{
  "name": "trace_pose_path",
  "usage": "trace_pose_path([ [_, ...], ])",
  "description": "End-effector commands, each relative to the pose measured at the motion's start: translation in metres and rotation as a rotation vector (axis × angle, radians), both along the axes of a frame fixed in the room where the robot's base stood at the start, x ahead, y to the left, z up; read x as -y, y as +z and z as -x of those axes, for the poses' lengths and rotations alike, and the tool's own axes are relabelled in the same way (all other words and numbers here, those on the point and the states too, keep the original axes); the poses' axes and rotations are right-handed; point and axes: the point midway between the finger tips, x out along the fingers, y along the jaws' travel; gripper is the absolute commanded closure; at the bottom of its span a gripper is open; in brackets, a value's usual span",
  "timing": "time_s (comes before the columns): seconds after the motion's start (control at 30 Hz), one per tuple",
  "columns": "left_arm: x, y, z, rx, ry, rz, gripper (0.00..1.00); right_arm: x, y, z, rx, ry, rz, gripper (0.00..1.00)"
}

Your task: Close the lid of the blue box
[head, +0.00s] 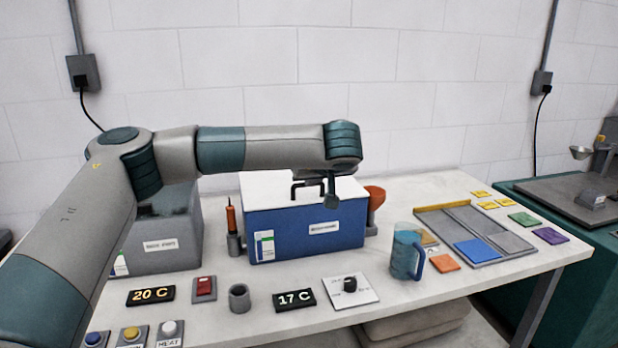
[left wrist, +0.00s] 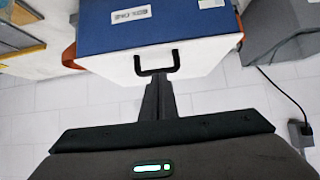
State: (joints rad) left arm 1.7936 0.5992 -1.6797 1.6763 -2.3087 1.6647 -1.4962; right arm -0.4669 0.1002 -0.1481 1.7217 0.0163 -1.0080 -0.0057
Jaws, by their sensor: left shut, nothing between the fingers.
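The blue box (head: 290,228) stands at the middle of the table, with a blue front and a white lid (head: 262,186). The lid lies over the top and looks flat; I see no clear gap under it. A black handle (head: 307,183) stands on the lid. The left wrist view shows the blue box (left wrist: 190,22), the white lid (left wrist: 110,66) and the handle (left wrist: 157,70) upside down. My left gripper (head: 331,196) is shut and empty, pointing down by the lid's front right part. Its fingers (left wrist: 158,95) show beside the handle; contact is unclear. My right gripper is out of view.
A grey box (head: 165,240) stands to the left, partly behind my arm. An orange-handled tool (head: 231,216) and an orange cup-like piece (head: 375,195) flank the blue box. A blue mug (head: 405,253), displays and buttons stand in front.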

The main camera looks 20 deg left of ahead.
Motion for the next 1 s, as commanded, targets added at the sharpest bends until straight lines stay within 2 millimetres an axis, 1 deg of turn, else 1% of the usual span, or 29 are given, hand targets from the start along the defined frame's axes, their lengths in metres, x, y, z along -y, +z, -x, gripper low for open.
trace_pose_path([
  [0.17, 0.013, -0.014, 0.016, -0.001, -0.004, -0.002, 1.0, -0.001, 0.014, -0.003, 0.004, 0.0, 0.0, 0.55],
  [0.3, 0.024, -0.025, 0.031, -0.001, -0.005, -0.002, 1.0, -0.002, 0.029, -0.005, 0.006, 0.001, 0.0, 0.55],
  [0.5, 0.037, -0.037, 0.049, 0.0, -0.003, -0.002, 1.0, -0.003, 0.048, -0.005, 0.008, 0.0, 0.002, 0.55],
  [0.7, 0.041, -0.04, 0.055, 0.001, -0.001, -0.001, 1.0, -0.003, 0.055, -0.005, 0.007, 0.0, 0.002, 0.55],
  [1.0, 0.041, -0.04, 0.056, 0.001, -0.001, 0.0, 1.0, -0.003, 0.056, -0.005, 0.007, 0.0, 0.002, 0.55],
])
